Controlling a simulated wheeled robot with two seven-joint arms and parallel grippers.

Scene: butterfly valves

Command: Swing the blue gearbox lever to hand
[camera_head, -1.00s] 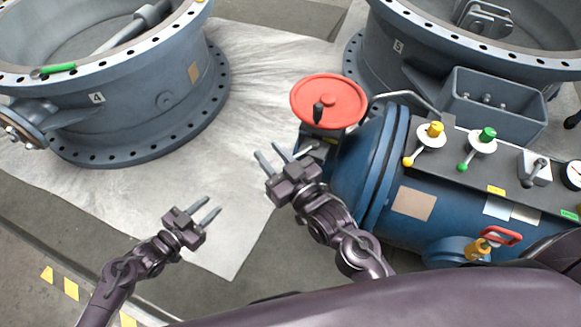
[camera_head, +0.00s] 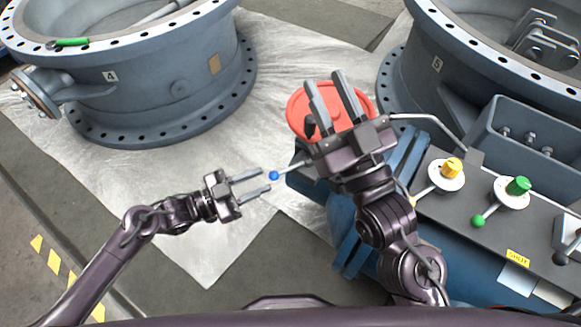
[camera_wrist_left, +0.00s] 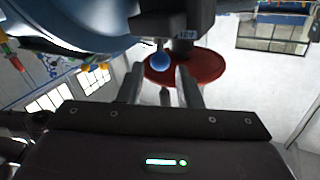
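The blue ball knob (camera_head: 273,175) of the gearbox lever (camera_head: 293,165) sticks out to the left below the red handwheel. My left gripper (camera_head: 267,181) is open, its fingertips right at the knob. In the left wrist view the knob (camera_wrist_left: 161,62) shows between and just beyond the two open fingers (camera_wrist_left: 160,82); I cannot tell whether they touch it. My right gripper (camera_head: 326,83) is open and empty, above and in front of the red handwheel (camera_head: 297,112). My right arm hides part of the gearbox and the lever's root.
A large grey valve body marked 4 (camera_head: 180,85) stands at the left, one marked 5 (camera_head: 400,70) at the right. A dark panel with a yellow knob (camera_head: 453,167) and a green knob (camera_head: 519,186) lies right of my right arm.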

